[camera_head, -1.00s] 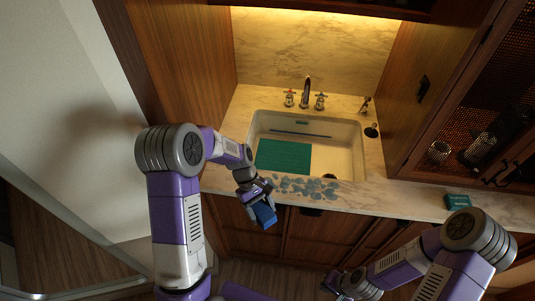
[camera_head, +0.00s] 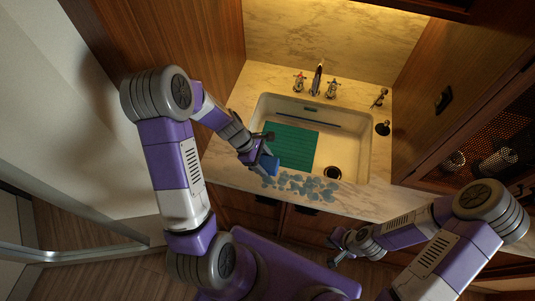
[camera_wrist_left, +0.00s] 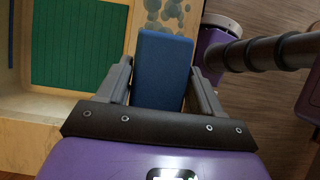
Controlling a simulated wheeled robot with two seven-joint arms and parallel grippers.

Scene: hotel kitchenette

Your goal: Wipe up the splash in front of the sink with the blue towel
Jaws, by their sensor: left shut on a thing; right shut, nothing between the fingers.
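The blue towel (camera_wrist_left: 163,72) is a folded block held between the fingers of my left gripper (camera_wrist_left: 161,85). In the head view the towel (camera_head: 269,163) is at the left end of the splash, over the counter's front strip. My left gripper (camera_head: 262,155) is shut on it. The splash (camera_head: 303,186) is a patch of several grey-blue drops on the counter in front of the sink (camera_head: 347,148). It also shows beyond the towel in the left wrist view (camera_wrist_left: 168,12). Whether the towel touches the counter I cannot tell. My right gripper (camera_head: 338,247) is shut and empty, in front of the cabinets.
A green mat (camera_head: 291,146) lies in the left of the sink. The faucet (camera_head: 317,78) and its two handles stand behind it. A wooden cabinet wall rises at the left of the counter (camera_head: 365,205). The counter's front right is clear.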

